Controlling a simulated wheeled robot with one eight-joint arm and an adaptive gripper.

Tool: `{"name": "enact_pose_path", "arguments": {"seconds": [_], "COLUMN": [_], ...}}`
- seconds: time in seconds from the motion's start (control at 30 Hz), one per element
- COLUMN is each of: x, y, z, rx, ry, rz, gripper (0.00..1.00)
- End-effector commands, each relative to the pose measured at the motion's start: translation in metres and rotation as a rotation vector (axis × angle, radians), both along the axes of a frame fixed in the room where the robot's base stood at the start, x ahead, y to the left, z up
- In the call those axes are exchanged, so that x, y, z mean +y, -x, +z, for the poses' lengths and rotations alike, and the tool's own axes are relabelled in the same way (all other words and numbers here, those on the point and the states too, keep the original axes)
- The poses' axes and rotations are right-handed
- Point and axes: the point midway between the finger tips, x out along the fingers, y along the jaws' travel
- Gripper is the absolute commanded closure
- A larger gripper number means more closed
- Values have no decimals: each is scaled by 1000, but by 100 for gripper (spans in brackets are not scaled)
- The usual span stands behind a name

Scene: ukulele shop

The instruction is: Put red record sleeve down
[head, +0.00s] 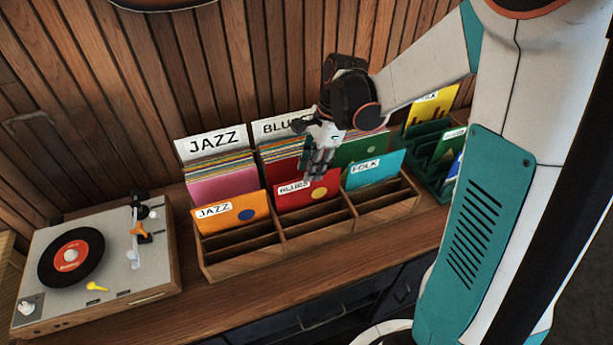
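The red record sleeve (313,199), with a BLUES label and a yellow dot, stands in the middle front section of the wooden record rack (243,262), leaning back slightly. My gripper (317,172) is right above it, pointing down, with its fingers at the sleeve's top edge. I cannot tell whether the fingers grip the sleeve or are just apart from it. The fingers hide part of the top edge and the label's end. An orange JAZZ sleeve (231,214) stands to its left and a light blue FOLK sleeve (375,170) to its right.
Behind these, taller rows of records stand under JAZZ (212,141) and BLUES cards. A turntable (98,258) with a black record sits at left. A green rack (432,176) is at right. Wooden slat wall behind; front rack slots look empty.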

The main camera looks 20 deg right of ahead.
Motion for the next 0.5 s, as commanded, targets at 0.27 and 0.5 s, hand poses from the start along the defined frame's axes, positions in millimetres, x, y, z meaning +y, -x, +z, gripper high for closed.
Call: {"name": "enact_pose_path", "arguments": {"seconds": [0.27,0.5], "x": [-10,-12], "y": [0,0], "z": [36,41], "rx": [1,0], "ry": [0,0], "rz": [-2,0], "gripper": [75,75]}}
